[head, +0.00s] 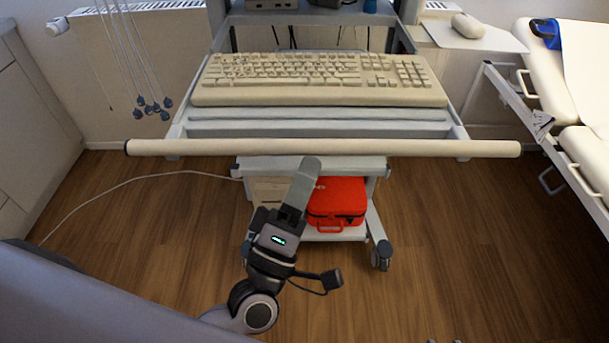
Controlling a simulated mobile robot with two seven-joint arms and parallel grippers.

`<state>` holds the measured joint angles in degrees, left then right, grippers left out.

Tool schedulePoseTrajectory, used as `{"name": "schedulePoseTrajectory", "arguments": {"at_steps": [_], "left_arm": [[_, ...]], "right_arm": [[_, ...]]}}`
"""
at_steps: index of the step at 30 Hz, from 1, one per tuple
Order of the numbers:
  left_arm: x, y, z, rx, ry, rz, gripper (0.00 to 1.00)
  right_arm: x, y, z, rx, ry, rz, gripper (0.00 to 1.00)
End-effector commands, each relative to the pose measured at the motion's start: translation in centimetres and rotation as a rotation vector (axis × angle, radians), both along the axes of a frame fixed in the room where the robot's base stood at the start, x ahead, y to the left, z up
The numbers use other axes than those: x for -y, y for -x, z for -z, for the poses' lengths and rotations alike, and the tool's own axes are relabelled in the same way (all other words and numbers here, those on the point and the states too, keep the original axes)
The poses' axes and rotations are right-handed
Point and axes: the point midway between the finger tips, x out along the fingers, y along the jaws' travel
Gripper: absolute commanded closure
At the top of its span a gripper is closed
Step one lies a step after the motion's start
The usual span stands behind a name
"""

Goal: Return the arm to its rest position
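My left arm comes in from the lower left, and its gripper (303,178) points up and away in front of the cart. The fingers show as one grey shape seen nearly edge-on, so I cannot tell whether they are apart or together. No object shows at the fingertips. In the picture the fingertips overlap the area just below the cart's pale front bar (420,149). I cannot tell how far apart they are in depth. My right gripper is not in view.
A cart holds a beige keyboard (320,80) on its tray and a red case (338,198) on its lower shelf. A bed (590,150) stands at the right. Cords with blue ends (150,107) hang at the left. The wood floor (470,260) is clear at the right front.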

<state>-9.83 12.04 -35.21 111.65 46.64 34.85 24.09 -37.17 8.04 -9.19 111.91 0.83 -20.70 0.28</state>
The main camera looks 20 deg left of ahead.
Motion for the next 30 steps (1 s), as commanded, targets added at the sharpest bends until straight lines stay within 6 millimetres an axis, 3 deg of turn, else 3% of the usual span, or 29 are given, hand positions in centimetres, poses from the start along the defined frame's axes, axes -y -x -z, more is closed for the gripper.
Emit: {"name": "schedulePoseTrajectory", "arguments": {"at_steps": [16,20,23,25,30], "left_arm": [[0.0,0.0,0.0,-0.001,-0.008,-0.001,0.63],[0.2,0.1,0.9,-0.030,-0.104,-0.009,0.63],[0.3,0.4,2.7,-0.084,-0.279,-0.020,0.63],[0.1,0.9,5.0,-0.146,-0.452,-0.027,0.63],[-2.5,3.3,12.8,-0.360,-0.944,-0.017,0.63]], "right_arm": [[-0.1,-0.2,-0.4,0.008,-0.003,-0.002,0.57],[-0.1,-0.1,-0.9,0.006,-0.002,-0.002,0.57],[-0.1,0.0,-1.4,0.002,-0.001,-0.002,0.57],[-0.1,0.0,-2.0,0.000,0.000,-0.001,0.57],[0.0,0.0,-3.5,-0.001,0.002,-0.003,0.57]]}}
